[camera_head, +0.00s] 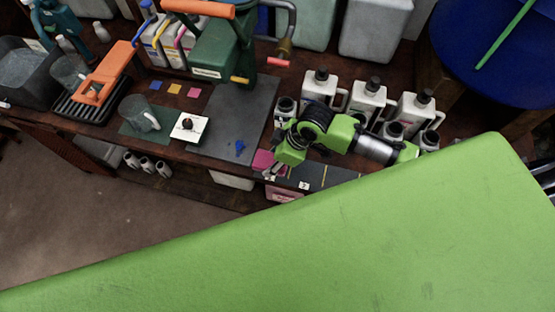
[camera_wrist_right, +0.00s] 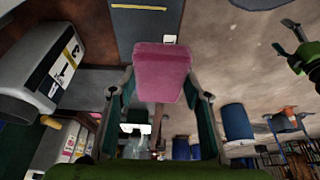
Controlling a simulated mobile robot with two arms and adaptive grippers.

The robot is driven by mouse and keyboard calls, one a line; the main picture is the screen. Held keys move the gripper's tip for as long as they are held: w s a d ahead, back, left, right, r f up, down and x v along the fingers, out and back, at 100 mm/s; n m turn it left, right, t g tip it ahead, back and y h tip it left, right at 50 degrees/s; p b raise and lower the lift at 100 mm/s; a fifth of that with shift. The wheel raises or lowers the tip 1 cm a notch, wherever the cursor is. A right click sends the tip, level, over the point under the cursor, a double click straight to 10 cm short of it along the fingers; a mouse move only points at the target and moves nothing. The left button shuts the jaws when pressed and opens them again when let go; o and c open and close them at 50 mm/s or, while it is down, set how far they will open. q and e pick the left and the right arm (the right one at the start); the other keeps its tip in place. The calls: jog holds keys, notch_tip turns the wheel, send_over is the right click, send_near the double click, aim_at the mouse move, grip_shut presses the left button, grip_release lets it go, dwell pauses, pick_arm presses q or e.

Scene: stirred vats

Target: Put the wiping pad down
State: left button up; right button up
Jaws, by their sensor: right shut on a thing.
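The pink wiping pad (camera_wrist_right: 161,72) fills the space between the fingers of my right gripper (camera_wrist_right: 160,100) in the right wrist view. In the head view my right gripper (camera_head: 273,171) is low by the front edge of the bench, with pink of the pad (camera_head: 263,159) showing beside it. The gripper is shut on the pad. Whether the pad touches the surface below is hidden. A green and dark jaw-like part (camera_wrist_right: 298,50) at the right edge of the wrist view may be my left gripper; its state is unclear.
A dark mat with yellow lines (camera_head: 330,178) lies right of the gripper. White jugs (camera_head: 367,98) stand behind my right arm. A grey mat (camera_head: 232,125) with a small blue piece (camera_head: 240,147) lies left. Another pink thing (camera_head: 285,192) shows below the bench edge.

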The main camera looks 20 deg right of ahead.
jog(key=shift+w+d+f, duration=0.3)
jog(key=shift+w+f, duration=0.05)
jog(key=shift+f, duration=0.2)
jog(key=shift+w+d+f, duration=0.3)
jog(key=shift+f, duration=0.2)
jog(key=shift+w+d+f, duration=0.25)
jog(key=shift+f, duration=0.2)
notch_tip(320, 180, down, 3)
jog(key=shift+w+d, duration=0.1)
pick_arm(q)
jog(key=shift+s+d+r, duration=0.2)
jog(key=shift+s+d, duration=0.1)
jog(key=shift+d, duration=0.05)
pick_arm(e)
jog(key=shift+f, duration=0.15)
pick_arm(q)
jog(key=shift+a, duration=0.1)
pick_arm(e)
jog(key=o, duration=1.1)
jog(key=shift+f, duration=0.15)
jog(key=shift+c, duration=0.2)
jog(key=shift+r, duration=0.35)
pick_arm(q)
jog(key=shift+f, duration=0.35)
pick_arm(e)
jog(key=v, duration=1.1)
jog(key=shift+d+r, duration=0.2)
jog(key=shift+r, duration=0.1)
